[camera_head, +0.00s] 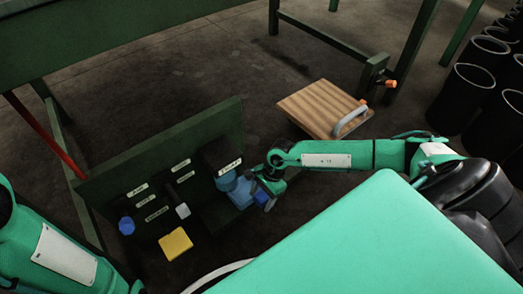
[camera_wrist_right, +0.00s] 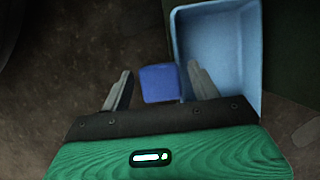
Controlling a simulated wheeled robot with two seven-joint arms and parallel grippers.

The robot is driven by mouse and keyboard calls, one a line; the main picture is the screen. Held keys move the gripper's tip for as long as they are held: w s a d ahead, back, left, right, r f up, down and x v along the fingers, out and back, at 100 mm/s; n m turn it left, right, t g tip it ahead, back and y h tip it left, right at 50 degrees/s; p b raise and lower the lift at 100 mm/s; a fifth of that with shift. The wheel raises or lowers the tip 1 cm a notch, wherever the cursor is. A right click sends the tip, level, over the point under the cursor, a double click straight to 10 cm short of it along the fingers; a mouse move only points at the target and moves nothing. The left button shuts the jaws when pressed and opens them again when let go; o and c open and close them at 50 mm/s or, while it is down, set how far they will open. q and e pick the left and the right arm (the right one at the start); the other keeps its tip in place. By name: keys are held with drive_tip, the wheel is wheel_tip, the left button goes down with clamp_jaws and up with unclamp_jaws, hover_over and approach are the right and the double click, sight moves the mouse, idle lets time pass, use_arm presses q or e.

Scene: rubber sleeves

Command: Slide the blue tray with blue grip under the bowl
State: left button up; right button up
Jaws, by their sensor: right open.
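The light blue tray (camera_head: 240,190) is low at the right end of the dark green panel, below a dark block with a white label. In the right wrist view the tray (camera_wrist_right: 218,45) is a shallow, walled shape at the upper right. Its darker blue grip (camera_wrist_right: 160,83) lies between the fingers of my right gripper (camera_wrist_right: 160,88), with a gap visible on the left side. My right gripper (camera_head: 264,194) is open at the tray's right side. I cannot clearly make out a bowl. My left gripper is out of view; only its arm shows.
The dark green panel (camera_head: 110,185) carries several white labels. A blue round piece (camera_head: 126,226) and a yellow block (camera_head: 175,243) are by its left part. A wooden board (camera_head: 318,105) with a grey handle lies behind my right arm. Black cylinders (camera_head: 462,95) stand at right.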

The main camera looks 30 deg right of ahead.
drive_tip(key=shift+c, duration=0.4)
drive_tip(key=c, duration=1.3)
drive_tip(key=shift+o, duration=0.2)
drive_tip(key=a, duration=0.1)
drive_tip(key=a+p, duration=0.1)
drive_tip(key=a, duration=0.2)
drive_tip(key=shift+s+a+p, duration=0.15)
drive_tip(key=shift+s+p, duration=0.15)
drive_tip(key=shift+p, duration=0.05)
drive_tip(key=o, duration=1.3)
drive_tip(key=shift+o, duration=0.2)
